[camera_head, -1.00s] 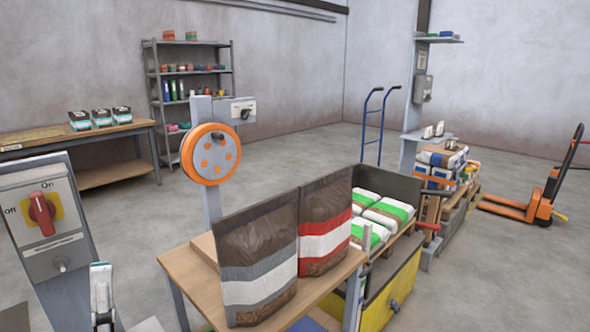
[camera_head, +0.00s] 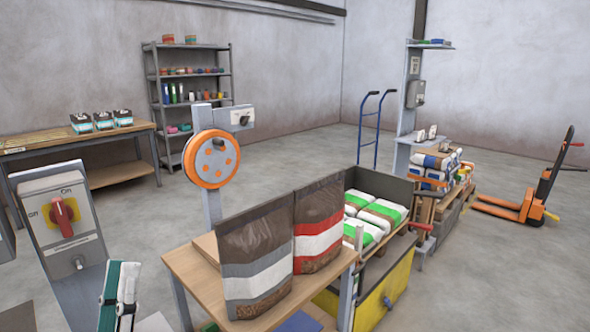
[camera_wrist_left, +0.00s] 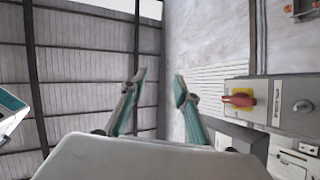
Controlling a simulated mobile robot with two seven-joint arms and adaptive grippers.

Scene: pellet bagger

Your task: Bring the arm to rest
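My left gripper (camera_head: 121,280) shows at the bottom left of the head view, with white and teal parts, in front of the grey post of the switch box (camera_head: 62,222). In the left wrist view its two teal fingers (camera_wrist_left: 158,88) stand apart with nothing between them, so it is open and empty. The box carries a red rotary switch on a yellow plate (camera_wrist_left: 238,100), to the right of the fingers and clear of them. My right gripper is not seen.
A wooden table (camera_head: 189,272) holds a grey-striped bag (camera_head: 256,262) and a red-striped bag (camera_head: 319,226). Behind it stands an orange wheel (camera_head: 211,159) on a post. A yellow bin (camera_head: 385,291) with green-striped sacks is to the right. Open floor lies behind.

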